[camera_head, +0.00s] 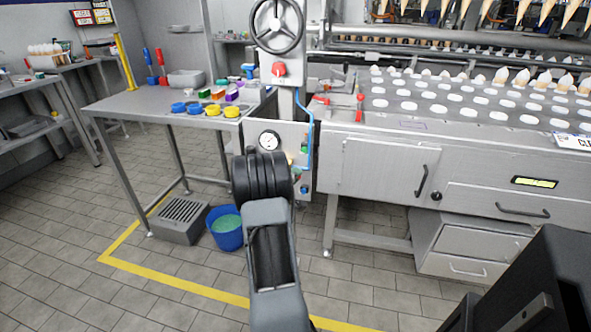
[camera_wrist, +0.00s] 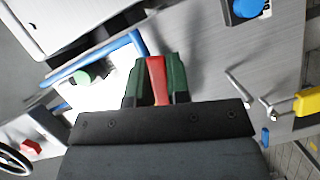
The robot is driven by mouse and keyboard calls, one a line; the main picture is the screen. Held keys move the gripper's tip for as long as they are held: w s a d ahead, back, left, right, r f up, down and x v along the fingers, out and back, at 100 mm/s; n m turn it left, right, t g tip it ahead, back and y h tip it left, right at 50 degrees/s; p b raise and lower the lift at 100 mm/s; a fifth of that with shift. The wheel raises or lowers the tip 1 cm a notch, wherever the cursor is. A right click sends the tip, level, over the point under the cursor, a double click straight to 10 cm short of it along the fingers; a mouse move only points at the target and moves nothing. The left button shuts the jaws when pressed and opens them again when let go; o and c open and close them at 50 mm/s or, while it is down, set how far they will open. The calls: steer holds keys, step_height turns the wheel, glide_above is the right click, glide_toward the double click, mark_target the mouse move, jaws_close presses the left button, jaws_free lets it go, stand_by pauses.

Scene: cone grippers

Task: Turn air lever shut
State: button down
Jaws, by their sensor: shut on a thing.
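The red air lever (camera_wrist: 157,78) stands between the two green fingers of my gripper (camera_wrist: 155,85) in the wrist view. My gripper is shut on it, with a finger on each side. The lever's lower end is hidden by my gripper's dark body. In the head view my arm covers part of the grey panel (camera_head: 292,133) with the round gauge (camera_head: 269,140), and I cannot make out my fingertips or the lever there. The blue air pipe (camera_head: 312,125) runs down beside the panel and shows close to the fingers in the wrist view (camera_wrist: 115,50).
A handwheel (camera_head: 277,24) and a red knob (camera_head: 279,69) are above the panel. A steel table (camera_head: 130,105) with coloured items stands left, and a blue bucket (camera_head: 226,233) is on the floor below. The machine cabinet (camera_head: 385,168) borders the right.

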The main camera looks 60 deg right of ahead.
steer(key=c, duration=1.1)
jaws_free()
steer(key=a+p, duration=0.1)
steer(key=a, duration=0.3)
steer(key=a+r, duration=0.1)
steer(key=a, duration=0.4)
steer(key=w+a+p, duration=0.1)
steer(key=a, duration=0.3)
steer(key=shift+a+r+p, duration=0.15)
steer(key=shift+a+p, duration=0.15)
steer(key=shift+a, duration=0.05)
